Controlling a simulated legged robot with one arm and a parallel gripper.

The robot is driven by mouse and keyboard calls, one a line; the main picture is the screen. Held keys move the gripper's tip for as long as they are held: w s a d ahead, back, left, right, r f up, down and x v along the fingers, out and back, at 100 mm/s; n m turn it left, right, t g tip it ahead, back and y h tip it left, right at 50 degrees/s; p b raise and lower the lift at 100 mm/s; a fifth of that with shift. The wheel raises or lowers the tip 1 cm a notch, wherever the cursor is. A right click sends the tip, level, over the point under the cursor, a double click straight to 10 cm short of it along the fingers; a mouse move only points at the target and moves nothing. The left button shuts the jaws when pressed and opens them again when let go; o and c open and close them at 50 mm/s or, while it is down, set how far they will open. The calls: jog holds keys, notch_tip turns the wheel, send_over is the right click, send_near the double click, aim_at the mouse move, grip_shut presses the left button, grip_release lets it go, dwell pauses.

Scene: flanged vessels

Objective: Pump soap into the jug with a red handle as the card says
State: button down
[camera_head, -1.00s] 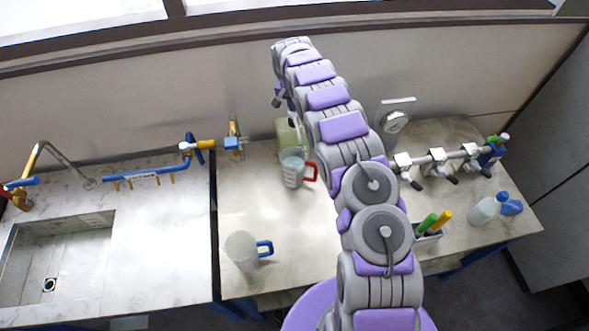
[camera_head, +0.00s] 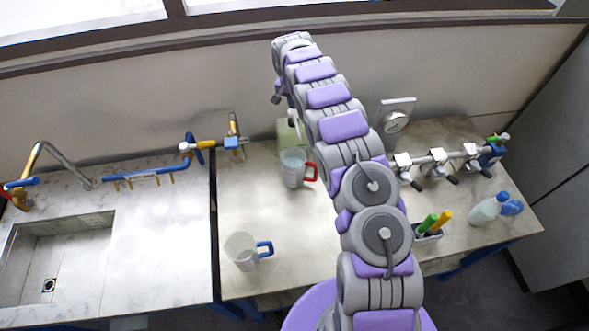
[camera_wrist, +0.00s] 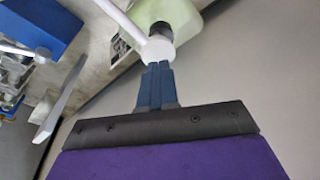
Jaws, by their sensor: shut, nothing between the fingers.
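The jug with a red handle (camera_head: 293,170) stands upright on the bench, its handle to the right. Directly behind it is a pale green soap bottle (camera_head: 284,133) with a white pump, partly hidden by my arm. In the wrist view the bottle (camera_wrist: 190,22) shows its dark collar and white round pump head (camera_wrist: 158,50), with a white spout running up-left. My gripper (camera_wrist: 157,66) is shut and empty, its blue fingertips at the pump head; I cannot tell whether they touch it. The card's writing is not readable.
A jug with a blue handle (camera_head: 241,251) stands at the bench's front left. A sink (camera_head: 60,250) is left.

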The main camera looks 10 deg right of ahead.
jog(key=shift+f, duration=0.2)
jog(key=shift+f+b, duration=0.65)
jog(key=shift+f, duration=0.85)
jog(key=shift+r, duration=1.8)
jog(key=shift+r+p, duration=0.4)
jog(key=shift+r, duration=2.55)
